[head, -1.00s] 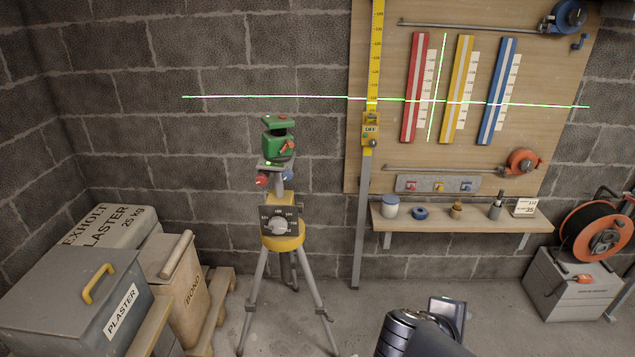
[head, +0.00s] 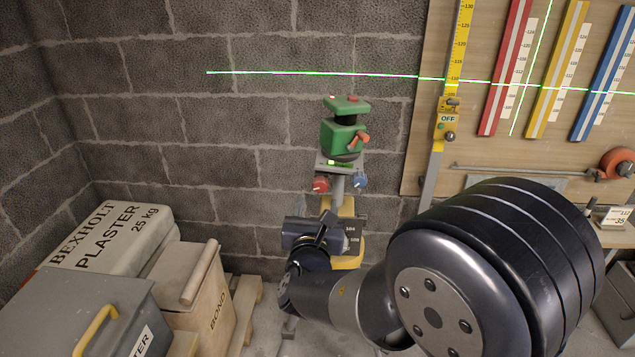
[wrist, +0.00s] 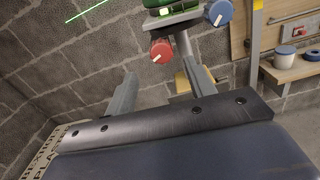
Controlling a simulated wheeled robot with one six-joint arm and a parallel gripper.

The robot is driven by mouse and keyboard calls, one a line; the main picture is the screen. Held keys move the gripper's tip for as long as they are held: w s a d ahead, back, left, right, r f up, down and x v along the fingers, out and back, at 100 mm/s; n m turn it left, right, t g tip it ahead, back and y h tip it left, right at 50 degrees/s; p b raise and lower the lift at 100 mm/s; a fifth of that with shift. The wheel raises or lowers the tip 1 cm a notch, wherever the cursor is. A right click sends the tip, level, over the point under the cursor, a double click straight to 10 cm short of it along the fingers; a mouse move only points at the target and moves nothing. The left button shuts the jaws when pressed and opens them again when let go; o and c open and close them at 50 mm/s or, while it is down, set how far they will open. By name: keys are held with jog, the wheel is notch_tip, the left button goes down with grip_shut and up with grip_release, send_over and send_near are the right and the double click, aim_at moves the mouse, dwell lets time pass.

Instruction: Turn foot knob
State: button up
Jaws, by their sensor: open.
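A green laser level (head: 344,136) stands on a small plate with a bubble vial (head: 338,162) on a tripod. Under the plate are a red foot knob (head: 320,184) at left and a blue foot knob (head: 360,181) at right, each with a white mark. In the wrist view, the red knob (wrist: 161,51) is ahead of my gripper (wrist: 163,76), above and between its fingers, apart from them. The blue knob (wrist: 219,13) is at the top right. My gripper is open and empty. In the head view my arm hides most of the tripod.
A slightly tilted green laser line (head: 300,73) crosses the wall. A yellow staff (head: 458,50) carries a receiver (head: 447,122) reading OFF. A shelf (wrist: 294,70) is at right; plaster bags (head: 115,240) and a bond box (head: 190,290) are at left.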

aim_at(320, 188)
jog(key=w, duration=0.9)
jog(key=shift+d, duration=0.2)
jog(key=shift+c, duration=0.2)
jog(key=c, duration=0.9)
